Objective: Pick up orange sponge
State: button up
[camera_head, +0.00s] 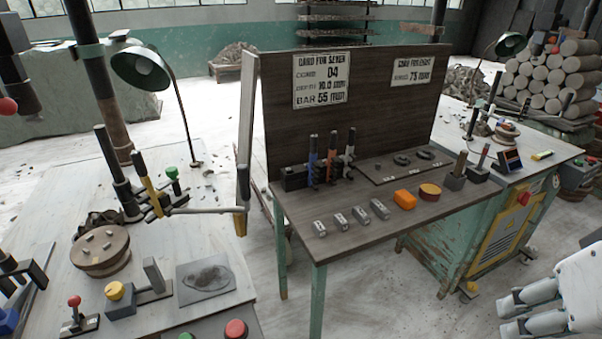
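The orange sponge (405,199) is a small bright block lying flat on the dark wooden bench top, near its front edge. A round reddish-brown piece with a yellow rim (430,192) sits close to its right. My gripper (502,318) shows at the lower right, white and grey, pointing left. Its two fingers are apart with nothing visible between them. It is well away from the sponge, to the right and nearer the camera.
Several grey metal blocks (361,213) lie left of the sponge. A dark panel with signs (350,95) stands behind, with upright handled tools (331,158) before it. A green cabinet (470,235) stands right. A cluttered pale table (60,230) is left. Bare floor lies in front.

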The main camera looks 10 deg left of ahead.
aim_at(404, 198)
jog(key=i+l+u, duration=0.2)
jog(key=i, duration=0.3)
jog(key=i+l+u, duration=0.25)
jog(key=i, duration=0.25)
jog(key=j, duration=0.1)
